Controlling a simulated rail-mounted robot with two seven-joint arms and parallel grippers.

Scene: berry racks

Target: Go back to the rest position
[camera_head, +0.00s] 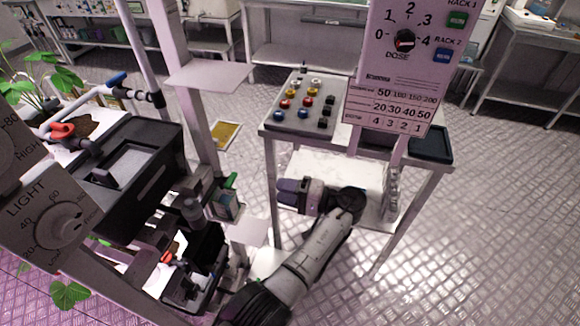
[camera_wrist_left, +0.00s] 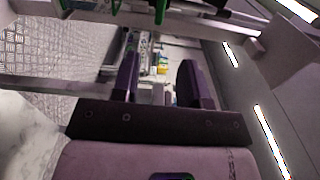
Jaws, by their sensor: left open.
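My left gripper (camera_head: 284,192) shows in the head view beside the small table, its arm coming up from the bottom middle. Its dark purple fingers point left, toward the rack with the black boxes. In the left wrist view my left gripper (camera_wrist_left: 160,78) has its two fingers standing apart with nothing between them. It is open and empty. My right gripper is in neither view.
The small table (camera_head: 268,128) carries red, yellow, blue and black knobs. A dose panel (camera_head: 405,70) stands over its right side. At the left are a light dial panel (camera_head: 48,215), a black box (camera_head: 165,135) and plants (camera_head: 28,88). The floor at the right is clear.

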